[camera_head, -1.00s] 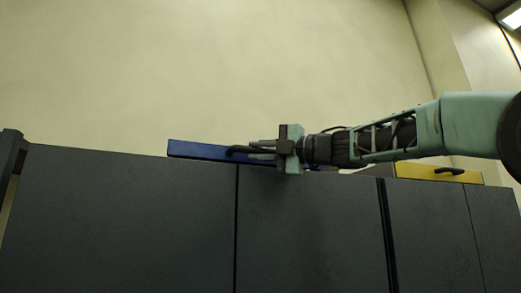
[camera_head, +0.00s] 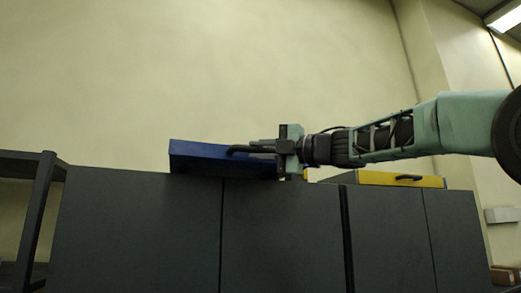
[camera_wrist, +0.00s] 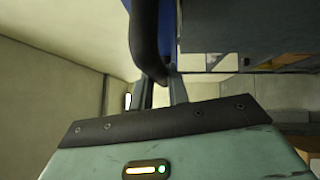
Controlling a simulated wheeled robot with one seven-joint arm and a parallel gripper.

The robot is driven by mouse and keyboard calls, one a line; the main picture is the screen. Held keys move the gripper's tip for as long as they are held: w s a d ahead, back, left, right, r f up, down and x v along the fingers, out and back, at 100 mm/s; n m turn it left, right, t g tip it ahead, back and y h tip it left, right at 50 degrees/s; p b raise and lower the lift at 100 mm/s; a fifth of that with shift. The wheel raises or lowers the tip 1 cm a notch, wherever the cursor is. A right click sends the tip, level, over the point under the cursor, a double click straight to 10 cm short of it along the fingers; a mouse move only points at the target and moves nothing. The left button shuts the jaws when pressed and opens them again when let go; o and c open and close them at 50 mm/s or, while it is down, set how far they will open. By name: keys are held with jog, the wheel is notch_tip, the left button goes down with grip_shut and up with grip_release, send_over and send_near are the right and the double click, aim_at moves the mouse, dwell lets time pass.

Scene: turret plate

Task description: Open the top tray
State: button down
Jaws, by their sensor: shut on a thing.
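The blue tray (camera_head: 200,157) is at the top of the dark grey cabinet (camera_head: 135,230) in the head view, its front overhanging the cabinet's top edge. It has a dark curved handle (camera_head: 235,149). My gripper (camera_head: 257,147) reaches in from the right and is shut on this handle. In the wrist view the handle (camera_wrist: 147,35) runs down between the fingers of my gripper (camera_wrist: 161,88), and a narrow strip of the blue tray (camera_wrist: 169,30) shows behind it. The inside of the tray is hidden from below.
A yellow tray (camera_head: 385,180) with a dark handle sits at the cabinet's top right. A dark shelf frame (camera_head: 40,205) stands at the left. Boxes (camera_head: 503,275) lie at the lower right. The space above the cabinet is clear up to the wall.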

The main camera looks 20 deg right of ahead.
dwell(0.3)
jog(key=c, duration=1.6)
grip_release()
jog(key=b+v, duration=0.6)
jog(key=v, duration=1.1)
jog(key=shift+s+f+b, duration=0.15)
jog(key=shift+s+b, duration=0.1)
jog(key=shift+b, duration=0.1)
